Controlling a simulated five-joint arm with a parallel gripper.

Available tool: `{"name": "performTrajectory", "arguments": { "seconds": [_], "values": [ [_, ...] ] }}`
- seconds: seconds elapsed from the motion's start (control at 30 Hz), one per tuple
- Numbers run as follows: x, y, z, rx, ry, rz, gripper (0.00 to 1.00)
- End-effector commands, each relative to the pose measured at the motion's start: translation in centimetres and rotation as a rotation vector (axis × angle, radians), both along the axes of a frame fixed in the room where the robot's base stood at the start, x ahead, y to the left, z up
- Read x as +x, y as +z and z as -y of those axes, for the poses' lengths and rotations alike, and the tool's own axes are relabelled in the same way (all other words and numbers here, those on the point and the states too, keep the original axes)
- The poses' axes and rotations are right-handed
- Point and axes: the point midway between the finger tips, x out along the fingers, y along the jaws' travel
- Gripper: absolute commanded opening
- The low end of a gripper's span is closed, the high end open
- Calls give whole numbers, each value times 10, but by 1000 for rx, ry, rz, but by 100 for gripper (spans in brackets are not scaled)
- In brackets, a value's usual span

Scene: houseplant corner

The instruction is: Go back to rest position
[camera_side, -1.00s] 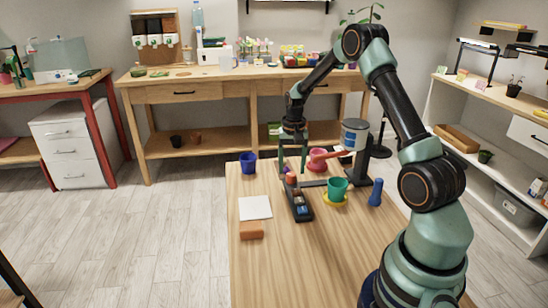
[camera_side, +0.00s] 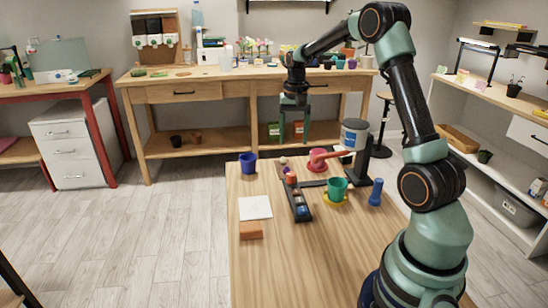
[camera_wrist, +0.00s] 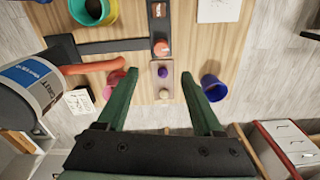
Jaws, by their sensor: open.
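My gripper (camera_side: 294,140) is raised above the far end of the wooden table (camera_side: 300,262). Its fingers are spread, with nothing between them. In the wrist view the open gripper (camera_wrist: 160,74) points down over a small board (camera_wrist: 154,88) bearing a purple piece (camera_wrist: 163,72) and a cream ball (camera_wrist: 164,94). These lie below the fingers and apart from them.
A labelled can (camera_side: 354,133) with an orange spout stands right of my gripper. Below are a pink pot (camera_side: 317,154), a blue pot (camera_side: 248,164), a green pot (camera_side: 337,187), a dark tray (camera_side: 306,214), a blue bottle-like piece (camera_side: 376,192) and white paper (camera_side: 255,208).

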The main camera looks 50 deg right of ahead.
Motion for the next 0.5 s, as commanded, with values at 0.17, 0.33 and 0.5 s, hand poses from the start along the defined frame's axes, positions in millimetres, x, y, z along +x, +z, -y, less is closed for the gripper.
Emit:
{"name": "performTrajectory", "arguments": {
  "seconds": [0.17,0.33,0.5],
  "values": [
    [0,17,-18,-16,57,26,68],
    [-7,54,-64,-54,203,92,68],
    [-26,83,-114,-94,367,163,68]
  ]
}}
